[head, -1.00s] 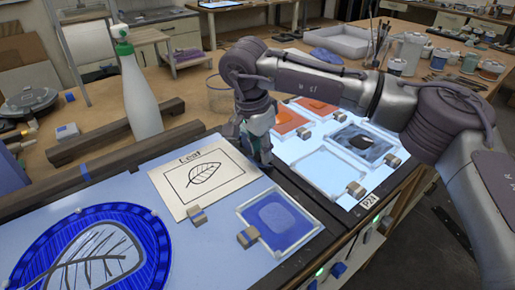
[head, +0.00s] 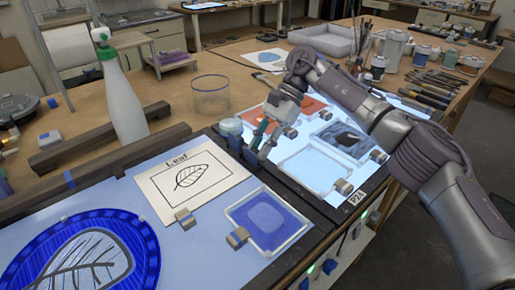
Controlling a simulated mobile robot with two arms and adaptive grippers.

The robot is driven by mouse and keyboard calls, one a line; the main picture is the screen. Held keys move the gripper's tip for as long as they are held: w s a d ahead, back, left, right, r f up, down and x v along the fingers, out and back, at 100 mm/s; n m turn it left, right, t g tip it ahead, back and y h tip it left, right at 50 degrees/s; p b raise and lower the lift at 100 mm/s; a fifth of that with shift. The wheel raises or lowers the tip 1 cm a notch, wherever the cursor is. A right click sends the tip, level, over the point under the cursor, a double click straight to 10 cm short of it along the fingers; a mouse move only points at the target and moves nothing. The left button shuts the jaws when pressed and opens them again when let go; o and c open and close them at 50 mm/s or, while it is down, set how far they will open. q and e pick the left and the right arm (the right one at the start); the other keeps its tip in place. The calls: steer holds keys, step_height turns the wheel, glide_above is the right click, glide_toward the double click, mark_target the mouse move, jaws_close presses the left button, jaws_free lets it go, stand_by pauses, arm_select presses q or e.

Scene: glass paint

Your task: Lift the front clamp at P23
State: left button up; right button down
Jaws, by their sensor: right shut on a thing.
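My right gripper (head: 262,143) reaches down at the left edge of the lit table, beside the clear glass panel (head: 313,166). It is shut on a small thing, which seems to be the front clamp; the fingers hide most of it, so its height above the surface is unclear. Another small wooden clamp (head: 290,132) lies right of the gripper. More clamps (head: 343,187) (head: 378,156) sit around the panels. A label reading P24 (head: 357,195) is on the front edge; I see no P23 label. My left gripper is not in view.
A small lidded jar (head: 230,128) stands close left of the gripper. A glass bowl (head: 210,96) and a spray bottle (head: 122,95) stand behind. A leaf drawing (head: 192,180), a blue panel (head: 266,222) and a round blue glass piece (head: 80,255) lie in front.

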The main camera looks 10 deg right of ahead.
steer(key=shift+w+d+f+g+y, duration=0.15)
steer(key=shift+g+y, duration=0.25)
steer(key=shift+y, duration=0.1)
steer(key=shift+b, duration=0.3)
steer(key=c, duration=1)
jaws_free()
steer(key=shift+d, duration=0.1)
steer(key=shift+v, duration=3.7)
steer(key=shift+f, duration=0.1)
